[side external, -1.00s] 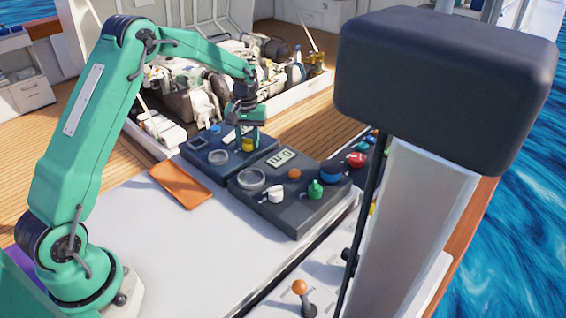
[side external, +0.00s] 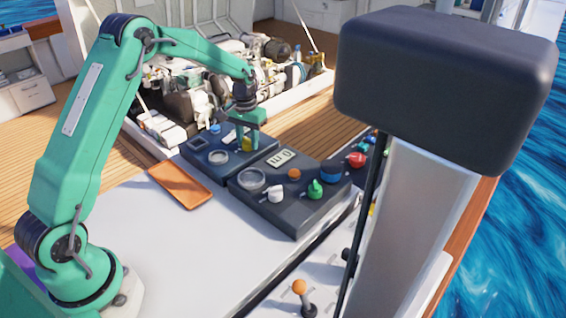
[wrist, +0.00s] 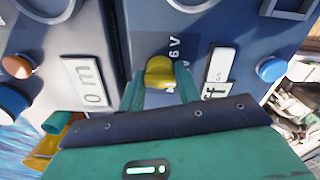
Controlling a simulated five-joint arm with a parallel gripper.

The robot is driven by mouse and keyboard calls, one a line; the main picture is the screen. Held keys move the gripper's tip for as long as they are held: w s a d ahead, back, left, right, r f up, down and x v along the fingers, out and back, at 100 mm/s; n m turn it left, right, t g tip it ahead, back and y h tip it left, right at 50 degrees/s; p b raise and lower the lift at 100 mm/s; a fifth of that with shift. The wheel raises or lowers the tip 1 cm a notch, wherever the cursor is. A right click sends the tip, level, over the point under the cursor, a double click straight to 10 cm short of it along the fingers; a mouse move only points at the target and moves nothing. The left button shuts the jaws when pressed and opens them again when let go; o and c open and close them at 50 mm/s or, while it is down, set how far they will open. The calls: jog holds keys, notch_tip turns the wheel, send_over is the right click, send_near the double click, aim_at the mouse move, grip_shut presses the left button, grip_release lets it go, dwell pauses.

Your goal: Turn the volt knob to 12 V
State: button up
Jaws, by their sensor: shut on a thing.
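The yellow knob (wrist: 160,72) sits on the dark left panel (side external: 213,172), at that panel's right side. A white "6 V" marking shows just beyond the knob in the wrist view; other figures around it are hidden or too small to read. My gripper (wrist: 160,88) points down at the panel, one green finger on each side of the knob, and is shut on it. In the side view the yellow knob (side external: 247,145) shows only partly behind my gripper (side external: 247,136).
A second panel (side external: 292,222) adjoins, with a readout, a gauge, and white (side external: 275,194), green (side external: 315,189), orange and blue knobs. An orange tray (side external: 181,186) lies on the white bench. A dark box on a post (side external: 445,90) blocks part of the right side.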

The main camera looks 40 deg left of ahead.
aim_at(248, 139)
jog(key=shift+w+d+r, duration=0.1)
jog(key=shift+w+d, duration=0.05)
jog(key=shift+d, duration=0.05)
jog(key=o, duration=0.8)
jog(key=shift+o, duration=0.7)
jog(key=shift+a, duration=0.1)
jog(key=shift+r, duration=0.1)
jog(key=shift+r, duration=3.75)
